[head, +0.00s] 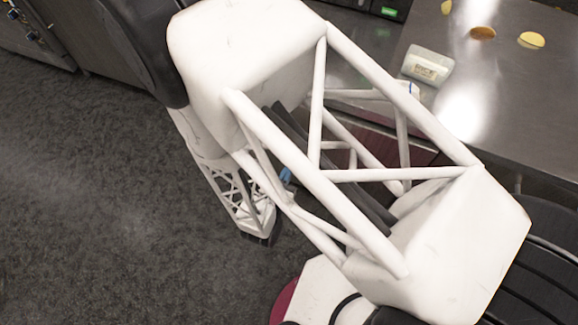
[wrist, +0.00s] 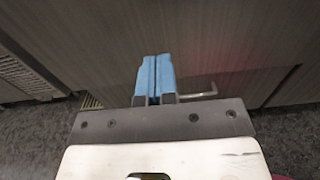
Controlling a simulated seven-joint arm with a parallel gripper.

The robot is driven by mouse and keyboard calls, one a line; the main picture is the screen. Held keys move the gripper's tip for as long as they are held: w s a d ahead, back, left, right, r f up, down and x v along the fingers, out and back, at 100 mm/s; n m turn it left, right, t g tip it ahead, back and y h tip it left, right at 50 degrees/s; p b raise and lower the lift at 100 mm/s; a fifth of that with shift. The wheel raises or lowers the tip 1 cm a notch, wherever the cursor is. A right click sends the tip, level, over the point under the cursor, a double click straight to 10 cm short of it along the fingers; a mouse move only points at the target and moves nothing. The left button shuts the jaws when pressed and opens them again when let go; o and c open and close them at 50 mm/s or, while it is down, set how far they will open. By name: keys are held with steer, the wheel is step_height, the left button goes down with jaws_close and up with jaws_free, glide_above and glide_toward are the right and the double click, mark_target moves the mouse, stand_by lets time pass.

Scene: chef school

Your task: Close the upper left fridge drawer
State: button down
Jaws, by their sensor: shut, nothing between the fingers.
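My gripper (wrist: 155,80) shows in the wrist view with its two blue fingers pressed together and nothing between them. Beyond the fingers are dark grey wood-grain fronts (wrist: 225,40) with a thin seam at the right. A pale metal bar handle (wrist: 200,95) shows just right of the fingers, partly hidden behind the gripper body. I cannot tell whether the fingers touch a front, which front is the upper left fridge drawer, or how far open it is. In the head view my white arm hides most of the fridge area.
A steel counter (head: 500,100) fills the upper right of the head view, with a pale labelled block (head: 427,66) and several yellowish round pieces on it. Dark speckled floor (head: 100,200) lies open at the left. A vented grey panel (wrist: 22,75) stands left in the wrist view.

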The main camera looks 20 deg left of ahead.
steer(key=w, duration=1.3)
steer(key=shift+w, duration=0.2)
stand_by(0.3)
stand_by(0.4)
steer(key=shift+w, duration=2.55)
steer(key=shift+w+r, duration=0.1)
steer(key=s, duration=1.5)
